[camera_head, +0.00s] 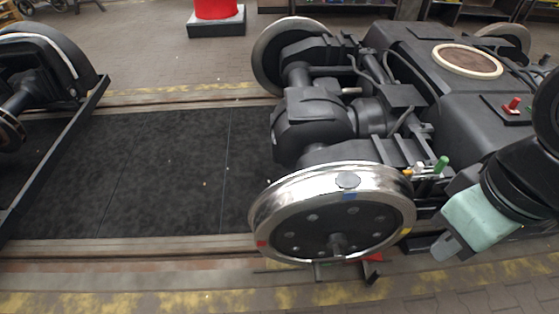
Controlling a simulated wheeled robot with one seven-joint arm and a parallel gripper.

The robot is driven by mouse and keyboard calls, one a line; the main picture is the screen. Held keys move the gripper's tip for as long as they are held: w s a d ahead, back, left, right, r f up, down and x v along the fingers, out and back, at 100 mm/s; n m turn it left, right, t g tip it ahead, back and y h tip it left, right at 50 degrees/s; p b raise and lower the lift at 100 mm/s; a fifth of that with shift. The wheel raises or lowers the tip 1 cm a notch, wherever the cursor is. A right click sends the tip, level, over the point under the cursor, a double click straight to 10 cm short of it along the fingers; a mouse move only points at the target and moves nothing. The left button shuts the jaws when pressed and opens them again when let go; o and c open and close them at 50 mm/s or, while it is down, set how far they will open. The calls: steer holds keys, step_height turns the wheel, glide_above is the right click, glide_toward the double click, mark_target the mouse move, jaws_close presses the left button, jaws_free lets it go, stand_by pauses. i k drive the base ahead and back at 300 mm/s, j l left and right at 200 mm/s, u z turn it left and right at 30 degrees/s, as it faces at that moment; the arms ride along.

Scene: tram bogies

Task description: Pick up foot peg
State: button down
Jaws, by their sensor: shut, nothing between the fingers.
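No part is plainly recognisable as the foot peg. Small peg-like pieces show on the right bogie: a green peg (441,165) stands behind the near wheel, with a small yellow piece (407,172) to its left. A small red piece (512,105) sits on a dark plate on top of the bogie frame. My gripper (446,246) is at the lower right, pale green with grey fingers, shut and empty. It appears just right of the near wheel and below the green peg in the picture. Its distance from them is hard to tell.
The bogie (345,115) fills the right side, with a shiny near wheel (332,212). A second bogie (45,75) is at the left. Dark floor panels (150,165) lie clear between them. A red object on a dark base (216,22) stands behind.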

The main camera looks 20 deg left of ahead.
mark_target(511, 109)
steer(key=z, duration=0.7)
steer(key=i+l+u, duration=0.2)
steer(key=u, duration=0.25)
steer(key=i+l+u, duration=0.2)
steer(key=u, duration=0.3)
steer(key=i+l, duration=0.15)
steer(key=l, duration=0.2)
steer(key=i+l+u, duration=0.15)
steer(key=l, duration=0.25)
steer(key=i+l, duration=0.1)
steer(key=l, duration=0.25)
steer(key=i+l+u, duration=0.15)
steer(key=l, duration=0.25)
steer(key=i+l, duration=0.1)
steer(key=l, duration=0.25)
steer(key=i+l+u, duration=0.1)
steer(key=l, duration=0.3)
steer(key=i+l, duration=0.1)
steer(key=l, duration=0.35)
steer(key=i+l, duration=0.15)
steer(key=l, duration=0.3)
